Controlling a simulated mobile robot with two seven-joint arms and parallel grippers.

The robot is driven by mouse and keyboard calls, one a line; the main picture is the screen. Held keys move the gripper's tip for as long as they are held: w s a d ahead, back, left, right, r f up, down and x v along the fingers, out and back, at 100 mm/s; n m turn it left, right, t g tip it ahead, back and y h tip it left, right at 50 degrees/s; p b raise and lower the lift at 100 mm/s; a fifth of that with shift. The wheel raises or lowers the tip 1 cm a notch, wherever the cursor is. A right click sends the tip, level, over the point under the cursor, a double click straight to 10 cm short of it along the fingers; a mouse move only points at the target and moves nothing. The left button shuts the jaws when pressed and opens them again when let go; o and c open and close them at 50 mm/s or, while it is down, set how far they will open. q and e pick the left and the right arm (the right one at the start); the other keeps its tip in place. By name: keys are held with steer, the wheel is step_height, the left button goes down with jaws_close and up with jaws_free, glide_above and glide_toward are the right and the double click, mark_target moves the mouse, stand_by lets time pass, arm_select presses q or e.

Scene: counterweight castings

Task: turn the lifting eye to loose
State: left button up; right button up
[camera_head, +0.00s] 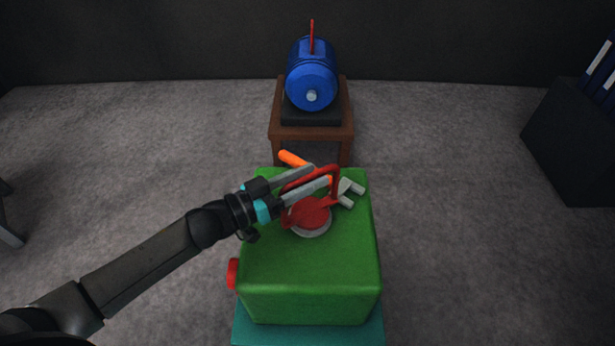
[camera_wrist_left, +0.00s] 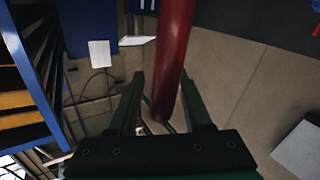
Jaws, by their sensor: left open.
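The lifting eye (camera_head: 311,212) is red, with an upright loop and a round red base. It stands on a pale disc on top of the green casting (camera_head: 310,275). My left gripper (camera_head: 321,175) comes in from the left, open, with its fingers at the loop. In the left wrist view a red bar of the eye (camera_wrist_left: 173,55) runs between the two open fingers (camera_wrist_left: 163,85); I cannot tell whether either finger touches it. The fingers hide part of the loop. My right gripper is not in view.
An orange-handled tool with a grey forked end (camera_head: 350,189) lies behind the eye on the casting. A red knob (camera_head: 233,273) sticks out at the casting's left. A blue motor (camera_head: 312,78) stands on a brown stand (camera_head: 312,134) behind.

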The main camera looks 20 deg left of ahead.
arm_select(q)
steer(key=shift+c, duration=0.4)
jaws_close()
stand_by(0.9)
